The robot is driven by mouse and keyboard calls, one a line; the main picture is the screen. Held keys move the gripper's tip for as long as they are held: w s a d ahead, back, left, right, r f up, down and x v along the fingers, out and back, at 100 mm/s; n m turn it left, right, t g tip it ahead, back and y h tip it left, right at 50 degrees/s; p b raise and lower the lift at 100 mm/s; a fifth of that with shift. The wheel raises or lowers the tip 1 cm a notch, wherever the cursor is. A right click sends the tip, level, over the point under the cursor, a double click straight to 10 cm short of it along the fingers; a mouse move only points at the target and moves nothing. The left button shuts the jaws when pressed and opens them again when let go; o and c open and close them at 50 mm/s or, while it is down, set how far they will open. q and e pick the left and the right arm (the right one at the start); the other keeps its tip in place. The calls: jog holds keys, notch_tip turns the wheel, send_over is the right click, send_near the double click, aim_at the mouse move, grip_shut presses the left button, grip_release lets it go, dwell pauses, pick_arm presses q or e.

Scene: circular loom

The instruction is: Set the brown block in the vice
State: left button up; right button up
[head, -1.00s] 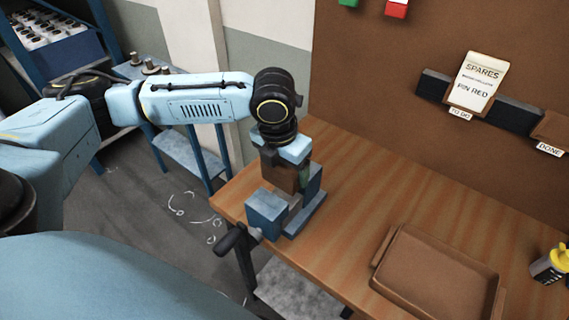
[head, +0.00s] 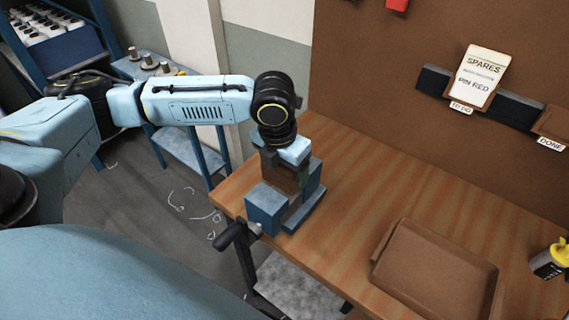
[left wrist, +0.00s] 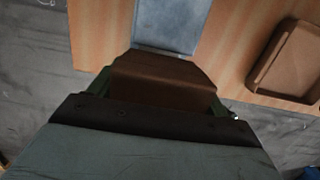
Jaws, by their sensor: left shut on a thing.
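The blue vice (head: 266,209) is fixed at the near left corner of the wooden bench, with its dark handle (head: 232,236) hanging off the front edge. My left gripper (head: 284,172) points down over the vice and is shut on the brown block (head: 279,178). The block is between the vice's two jaws in the head view, partly hidden by the gripper and the front jaw. In the left wrist view the brown block (left wrist: 162,80) fills the space between the fingers, with the vice's blue-grey surface (left wrist: 172,25) beyond it. Whether the block touches the vice floor is hidden. My right gripper is not in view.
The bench (head: 375,185) between vice and tray is clear.

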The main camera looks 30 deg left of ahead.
aim_at(285, 179)
pick_arm(q)
jog(key=shift+f, duration=0.3)
dwell(0.4)
jog(key=shift+f+b, duration=0.3)
jog(key=shift+f, duration=1.3)
jog(key=o, duration=1.9)
jog(key=shift+f, duration=0.1)
jog(key=r, duration=0.4)
jog(key=s+r, duration=0.1)
jog(key=r, duration=0.4)
jog(key=s+r+p, duration=0.1)
jog(key=r, duration=0.3)
jog(key=shift+a+r, duration=0.1)
jog(key=shift+r, duration=0.05)
